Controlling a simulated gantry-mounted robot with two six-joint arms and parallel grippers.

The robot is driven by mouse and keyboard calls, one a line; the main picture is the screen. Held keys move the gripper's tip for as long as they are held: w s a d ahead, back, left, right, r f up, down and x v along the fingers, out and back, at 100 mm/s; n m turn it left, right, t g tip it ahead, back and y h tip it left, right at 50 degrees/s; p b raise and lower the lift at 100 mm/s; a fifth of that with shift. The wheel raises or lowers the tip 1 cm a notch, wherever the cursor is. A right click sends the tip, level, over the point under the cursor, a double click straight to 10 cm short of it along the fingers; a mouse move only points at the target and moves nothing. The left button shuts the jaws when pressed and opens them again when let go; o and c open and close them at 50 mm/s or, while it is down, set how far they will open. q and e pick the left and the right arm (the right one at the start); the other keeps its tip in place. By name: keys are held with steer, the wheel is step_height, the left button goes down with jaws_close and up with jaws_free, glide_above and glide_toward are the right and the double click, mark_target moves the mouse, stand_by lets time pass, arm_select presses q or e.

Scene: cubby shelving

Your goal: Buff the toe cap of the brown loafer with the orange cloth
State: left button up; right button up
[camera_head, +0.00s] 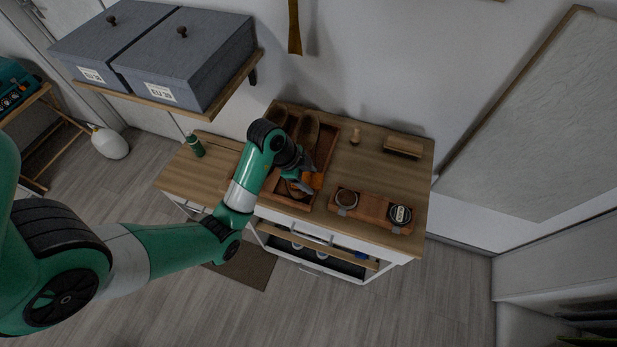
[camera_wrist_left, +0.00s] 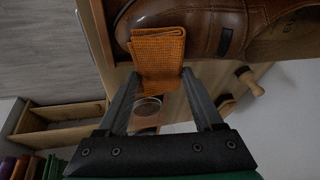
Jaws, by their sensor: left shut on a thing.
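My left gripper (camera_head: 303,184) is shut on the orange cloth (camera_wrist_left: 158,52), a folded square of woven fabric that sticks out past the fingertips (camera_wrist_left: 158,84) in the left wrist view. The brown loafer (camera_wrist_left: 205,18) is glossy leather and lies just beyond the cloth, whose edge overlaps the shoe in the picture. I cannot tell whether they touch. In the head view brown shoes (camera_head: 308,130) lie in a wooden tray (camera_head: 329,150) on the cabinet top, partly hidden by my left arm. Orange (camera_head: 317,181) shows beside the gripper there. My right gripper is not in view.
A wooden holder (camera_head: 372,208) with two round tins stands right of the tray. A brush (camera_head: 403,147) and a small wooden knob-shaped item (camera_head: 355,137) lie behind. A green bottle (camera_head: 195,146) stands at left. A shelf with grey boxes (camera_head: 190,55) overhangs the left side.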

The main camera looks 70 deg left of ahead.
arm_select(q)
steer(key=shift+s+a+r+p, duration=0.15)
steer(key=shift+s+a+p, duration=0.1)
steer(key=shift+s+p, duration=0.25)
steer(key=shift+s+a+p, duration=0.35)
steer(key=shift+s+p, duration=0.15)
steer(key=shift+p, duration=0.25)
steer(key=shift+s+a+p, duration=0.4)
steer(key=shift+s+p, duration=0.15)
steer(key=shift+s+a, duration=0.1)
steer(key=shift+s, duration=0.1)
steer(key=shift+f, duration=0.25)
